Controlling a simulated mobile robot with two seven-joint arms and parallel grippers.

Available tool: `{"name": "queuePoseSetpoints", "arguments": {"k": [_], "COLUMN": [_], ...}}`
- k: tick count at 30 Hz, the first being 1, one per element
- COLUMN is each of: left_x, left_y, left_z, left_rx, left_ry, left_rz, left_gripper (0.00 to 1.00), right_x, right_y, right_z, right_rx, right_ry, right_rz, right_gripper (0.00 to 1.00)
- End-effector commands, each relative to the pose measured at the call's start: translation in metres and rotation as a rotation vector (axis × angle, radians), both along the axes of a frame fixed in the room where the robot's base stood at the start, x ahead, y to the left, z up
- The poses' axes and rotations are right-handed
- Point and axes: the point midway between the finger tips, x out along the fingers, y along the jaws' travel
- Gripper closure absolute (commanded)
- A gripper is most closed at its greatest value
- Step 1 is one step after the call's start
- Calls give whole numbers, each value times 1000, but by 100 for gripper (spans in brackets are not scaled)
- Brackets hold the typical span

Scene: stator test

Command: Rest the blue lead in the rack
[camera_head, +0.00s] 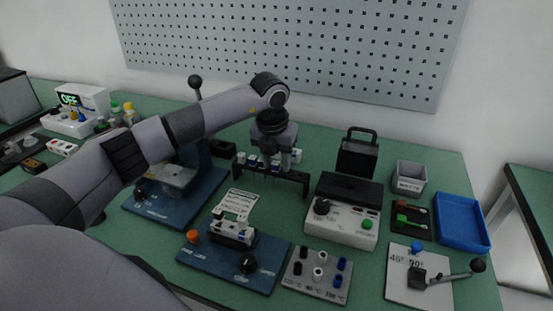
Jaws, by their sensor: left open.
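The dark rack (297,178) stands at the middle of the green bench, a low bar on legs with several small white and blue lead ends along its top. A blue lead end (252,161) shows at the rack's left part, beside the gripper; whether it is seated or loose is too small to tell. My left gripper (277,164) points down right over the rack, its jaws open among the lead ends. My own wrist and fingers hide part of the rack.
A blue-based fixture (235,263) and a grey socket plate (318,286) lie in front. A white control box (342,223) stands right of the rack. A blue tray (463,242) and grey waste bin (409,178) are further right. A perforated panel (290,45) hangs behind.

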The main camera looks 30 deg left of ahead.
Motion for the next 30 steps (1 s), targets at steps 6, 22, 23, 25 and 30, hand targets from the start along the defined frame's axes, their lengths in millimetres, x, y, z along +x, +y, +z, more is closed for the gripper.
{"name": "queuePoseSetpoints", "arguments": {"k": [6,22,23,25,30], "left_x": [-2,-13,-14,-14,-14], "left_y": [6,-3,-3,-3,-4], "left_z": [-1,67,69,70,71], "left_rx": [10,4,4,3,2], "left_ry": [7,0,0,1,0], "left_rz": [9,2,2,2,1], "left_gripper": [52,52,52,52,52], "right_x": [0,0,0,0,0], "right_y": [0,0,0,0,0], "right_z": [0,-5,-5,-5,-5], "right_rx": [0,0,0,0,0], "right_ry": [0,0,0,0,0], "right_rz": [0,0,0,0,0], "right_gripper": [51,51,51,51,51]}}
